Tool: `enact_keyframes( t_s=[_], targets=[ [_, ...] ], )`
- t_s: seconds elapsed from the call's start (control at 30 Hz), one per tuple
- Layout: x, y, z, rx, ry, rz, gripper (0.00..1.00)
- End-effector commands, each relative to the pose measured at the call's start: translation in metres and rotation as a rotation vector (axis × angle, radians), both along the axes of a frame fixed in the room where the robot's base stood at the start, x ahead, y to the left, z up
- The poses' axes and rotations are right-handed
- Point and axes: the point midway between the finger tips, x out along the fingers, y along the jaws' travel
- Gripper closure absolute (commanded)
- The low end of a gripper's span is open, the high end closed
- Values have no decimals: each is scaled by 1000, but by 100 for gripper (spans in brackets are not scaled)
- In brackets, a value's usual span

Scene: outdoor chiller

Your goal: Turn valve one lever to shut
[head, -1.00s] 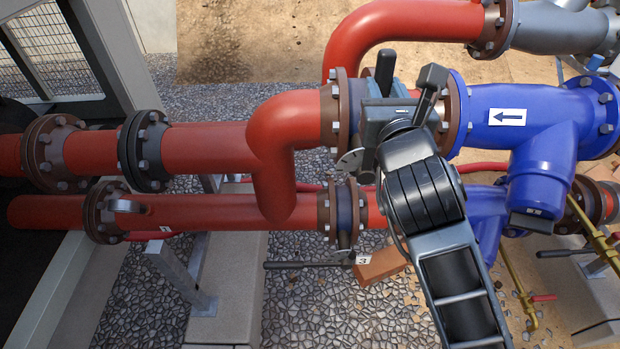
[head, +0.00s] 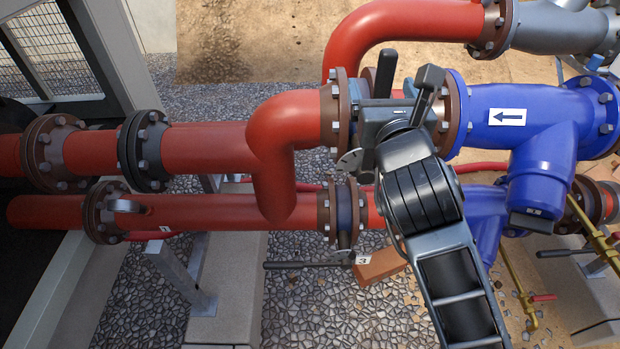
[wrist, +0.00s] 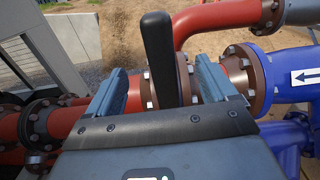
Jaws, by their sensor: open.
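A black lever handle (head: 386,72) stands upright at the valve between two brown flanges on the upper pipe. In the wrist view the lever (wrist: 158,55) rises between my two blue-grey fingers, with a visible gap on each side. My gripper (wrist: 160,68) is open around it and holds nothing. In the head view my gripper (head: 388,92) is in front of the valve, and my wrist hides most of the valve body. I cannot read a valve number on this lever.
Red pipes (head: 215,148) run left and blue pipework (head: 545,120) with an arrow plate lies right. Below, another black lever (head: 305,264) lies level beside a tag marked 3. Yellow pipes (head: 515,285) stand at lower right.

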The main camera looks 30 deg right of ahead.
Motion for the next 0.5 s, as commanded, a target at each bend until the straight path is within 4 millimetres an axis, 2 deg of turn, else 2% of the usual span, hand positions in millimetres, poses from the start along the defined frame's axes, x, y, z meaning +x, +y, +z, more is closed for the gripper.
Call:
enact_keyframes(
  t_s=[0.5],
  targets=[
    [-47,23,-1,0,2,2,15]
  ],
)
